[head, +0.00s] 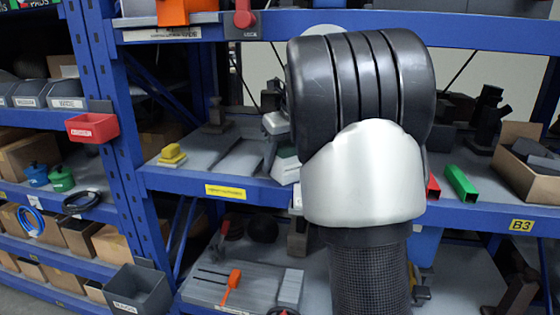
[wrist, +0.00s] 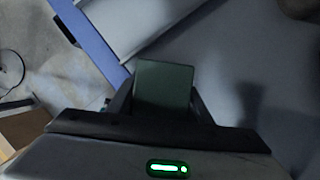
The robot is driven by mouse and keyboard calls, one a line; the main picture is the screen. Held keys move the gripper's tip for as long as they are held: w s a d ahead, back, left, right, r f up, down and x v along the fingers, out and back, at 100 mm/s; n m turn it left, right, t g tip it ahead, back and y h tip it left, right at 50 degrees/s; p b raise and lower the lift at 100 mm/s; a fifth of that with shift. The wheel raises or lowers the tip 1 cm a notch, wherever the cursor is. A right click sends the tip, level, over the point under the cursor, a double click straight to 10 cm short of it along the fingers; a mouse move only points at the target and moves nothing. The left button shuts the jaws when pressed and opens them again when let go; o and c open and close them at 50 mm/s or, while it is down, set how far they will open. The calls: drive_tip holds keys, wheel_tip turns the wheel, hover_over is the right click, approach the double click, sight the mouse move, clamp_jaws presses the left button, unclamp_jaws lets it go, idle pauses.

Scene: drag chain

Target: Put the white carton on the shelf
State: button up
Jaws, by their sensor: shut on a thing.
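The carton (head: 285,170) shows in the head view just left of my arm, pale with a greenish part, partly hidden by the arm. It is at the middle shelf (head: 225,180), near its front edge. In the wrist view the carton (wrist: 163,84) is a dark green-grey face between the two fingers. My gripper (wrist: 162,105) is shut on it. In the head view my gripper (head: 275,124) is mostly hidden behind my arm. I cannot tell whether the carton touches the shelf.
A yellow block (head: 172,155) sits to the left on the shelf. Green (head: 461,184) and red (head: 433,186) bars and an open cardboard box (head: 529,165) are to the right. A blue upright (head: 105,110) stands left. The upper shelf beam (head: 262,27) crosses above.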

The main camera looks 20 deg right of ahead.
drive_tip(key=shift+f, duration=0.15)
drive_tip(key=o, duration=1.2)
drive_tip(key=s, duration=0.4)
drive_tip(key=s+d+r, duration=0.1)
drive_tip(key=s, duration=0.3)
drive_tip(key=s+d, duration=0.1)
drive_tip(key=s, duration=0.3)
drive_tip(key=shift+s+d+r, duration=0.1)
drive_tip(key=shift+d+r, duration=0.05)
drive_tip(key=shift+d, duration=0.05)
